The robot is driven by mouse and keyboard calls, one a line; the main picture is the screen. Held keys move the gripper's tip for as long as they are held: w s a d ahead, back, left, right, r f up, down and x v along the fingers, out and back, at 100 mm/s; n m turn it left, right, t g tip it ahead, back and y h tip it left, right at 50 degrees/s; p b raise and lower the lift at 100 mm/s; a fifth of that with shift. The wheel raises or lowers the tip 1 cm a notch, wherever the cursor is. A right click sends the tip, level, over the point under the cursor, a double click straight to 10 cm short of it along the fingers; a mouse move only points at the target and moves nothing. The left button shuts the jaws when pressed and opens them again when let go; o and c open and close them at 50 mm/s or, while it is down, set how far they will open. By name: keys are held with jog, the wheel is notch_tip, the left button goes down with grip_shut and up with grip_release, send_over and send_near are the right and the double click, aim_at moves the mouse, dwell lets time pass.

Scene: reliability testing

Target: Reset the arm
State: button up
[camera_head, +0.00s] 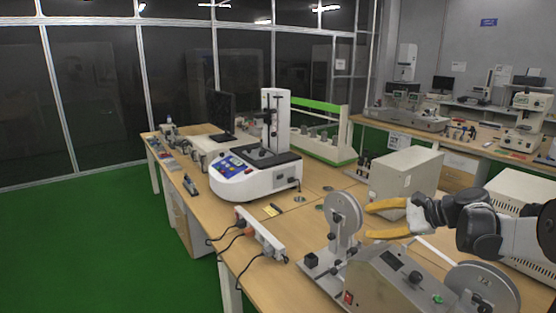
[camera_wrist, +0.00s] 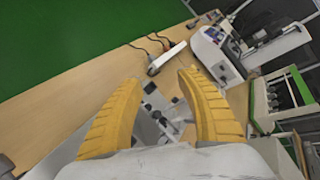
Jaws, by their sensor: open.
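My gripper (camera_head: 372,219) has two yellow ribbed fingers and reaches in from the right in the head view. The fingers are apart with nothing between them. They point left, close to the round grey disc of a bench machine (camera_head: 380,278); I cannot tell whether they touch it. In the wrist view my gripper (camera_wrist: 160,82) shows both fingers spread, with part of the grey machine (camera_wrist: 160,112) below and between them.
A wooden table (camera_head: 240,268) carries a white-and-blue tester (camera_head: 255,177), a power strip (camera_head: 262,235), a beige box (camera_head: 405,172) and a green-and-white frame (camera_head: 318,145). More instruments stand on a back bench (camera_head: 480,141). Green floor (camera_head: 90,240) lies open at left.

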jog(key=s+a+f+n+g+h, duration=0.1)
jog(key=s+a+n+h, duration=0.3)
jog(key=s, duration=0.7)
jog(key=s+a+n+g+h, duration=0.1)
jog(key=s+a+n+h, duration=0.2)
jog(key=s+a+n, duration=0.55)
jog(key=s+d+f+n+h, duration=0.1)
jog(key=s+d, duration=0.1)
jog(key=s, duration=0.3)
jog(key=s+d+f+n+t+h, duration=0.1)
jog(key=s+d+f+n, duration=0.1)
jog(key=s, duration=0.4)
jog(key=shift+d+f+t, duration=0.25)
jog(key=shift+d+t, duration=0.05)
jog(key=shift+n, duration=0.25)
